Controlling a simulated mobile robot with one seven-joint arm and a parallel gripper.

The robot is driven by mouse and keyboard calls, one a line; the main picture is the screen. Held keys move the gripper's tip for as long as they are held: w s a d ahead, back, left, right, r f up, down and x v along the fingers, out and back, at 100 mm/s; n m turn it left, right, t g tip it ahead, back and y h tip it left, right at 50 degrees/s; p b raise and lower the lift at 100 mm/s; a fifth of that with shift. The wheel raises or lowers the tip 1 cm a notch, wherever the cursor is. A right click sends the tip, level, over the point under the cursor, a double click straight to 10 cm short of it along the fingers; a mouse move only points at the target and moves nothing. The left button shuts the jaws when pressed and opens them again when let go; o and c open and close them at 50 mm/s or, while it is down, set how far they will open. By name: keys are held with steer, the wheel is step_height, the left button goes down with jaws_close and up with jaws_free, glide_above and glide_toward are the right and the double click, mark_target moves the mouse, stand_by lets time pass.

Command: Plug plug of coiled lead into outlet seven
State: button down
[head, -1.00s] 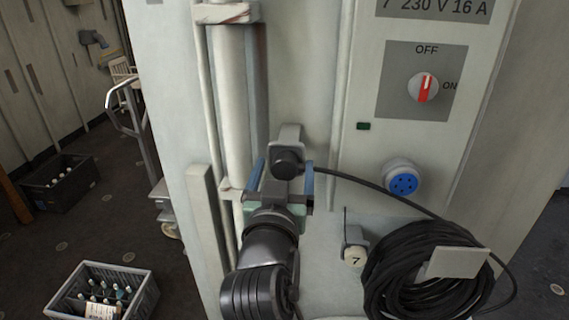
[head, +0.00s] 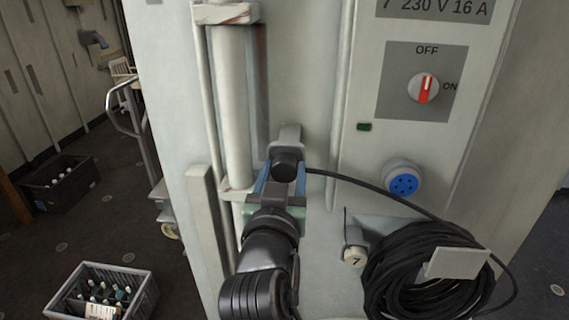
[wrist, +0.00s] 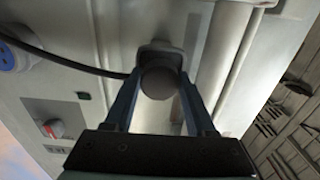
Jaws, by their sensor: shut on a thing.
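My gripper (head: 284,182) is shut on the dark plug (head: 285,163), in front of the grey panel. In the wrist view the plug (wrist: 160,80) sits between the two blue fingers of my gripper (wrist: 160,92). A black cable runs from the plug to the right, down to the coiled lead (head: 425,275), which hangs low on the panel. The blue outlet (head: 403,183) under the "7 230 V 16 A" label is right of the plug and empty. It also shows at the upper left in the wrist view (wrist: 14,55).
A red-and-white switch (head: 424,89) marked OFF and ON is above the outlet, its red bar upright. A vertical pipe (head: 231,105) runs behind my arm. Bottle crates (head: 140,300) stand on the floor at left.

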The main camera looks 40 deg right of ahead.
mark_target(283, 174)
steer(key=shift+b+v, duration=0.35)
steer(key=shift+v, duration=2.45)
